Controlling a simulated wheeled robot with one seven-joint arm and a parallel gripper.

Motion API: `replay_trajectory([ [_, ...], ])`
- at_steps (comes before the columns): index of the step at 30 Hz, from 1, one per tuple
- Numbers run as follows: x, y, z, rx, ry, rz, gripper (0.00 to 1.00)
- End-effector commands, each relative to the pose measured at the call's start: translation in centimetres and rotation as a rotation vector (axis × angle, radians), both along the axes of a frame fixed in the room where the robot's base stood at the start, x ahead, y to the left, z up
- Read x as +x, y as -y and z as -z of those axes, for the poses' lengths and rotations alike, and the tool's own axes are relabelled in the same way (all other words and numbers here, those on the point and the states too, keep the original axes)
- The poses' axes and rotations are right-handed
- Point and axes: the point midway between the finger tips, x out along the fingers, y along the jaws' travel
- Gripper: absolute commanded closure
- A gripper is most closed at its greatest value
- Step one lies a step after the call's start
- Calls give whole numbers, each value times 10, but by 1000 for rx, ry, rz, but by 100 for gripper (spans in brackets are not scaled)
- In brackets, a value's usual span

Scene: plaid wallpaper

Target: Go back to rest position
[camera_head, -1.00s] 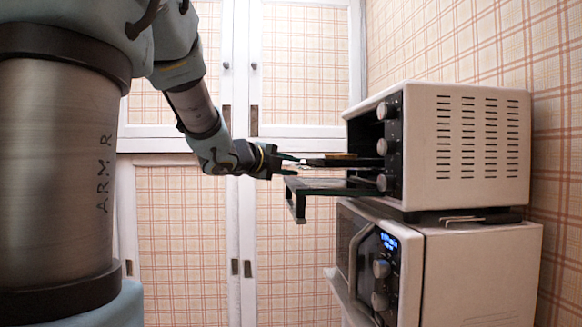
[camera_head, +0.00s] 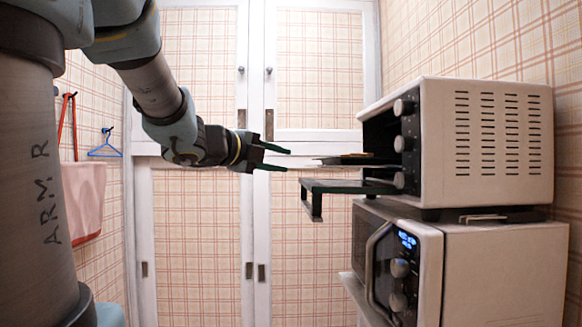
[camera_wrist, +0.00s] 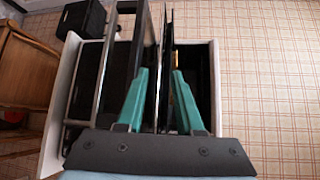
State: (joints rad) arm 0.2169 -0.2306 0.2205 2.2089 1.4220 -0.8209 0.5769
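My gripper (camera_head: 277,159) is open and empty, with its two green fingers apart, to the left of the toaster oven (camera_head: 505,140). The oven's door (camera_head: 345,186) is folded down, and a dark tray (camera_head: 355,159) sticks part way out of the opening. A gap shows between my fingertips and the tray in the head view. In the wrist view my gripper (camera_wrist: 160,95) faces the oven, with the tray's edge seen between and beyond the fingers. What lies on the tray is too small to tell.
A white microwave (camera_head: 490,270) with a lit display stands under the oven. White-framed cabinet doors (camera_head: 203,240) with plaid panels are behind my arm. A pink cloth (camera_head: 84,200) and a blue hanger (camera_head: 105,148) hang at the left. Open space lies below my gripper.

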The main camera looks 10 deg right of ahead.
Motion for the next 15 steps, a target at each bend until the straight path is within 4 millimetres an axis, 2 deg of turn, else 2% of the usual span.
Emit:
replay_trajectory([
  [15, -5, -5, -1, 1, -1, 0, 64],
])
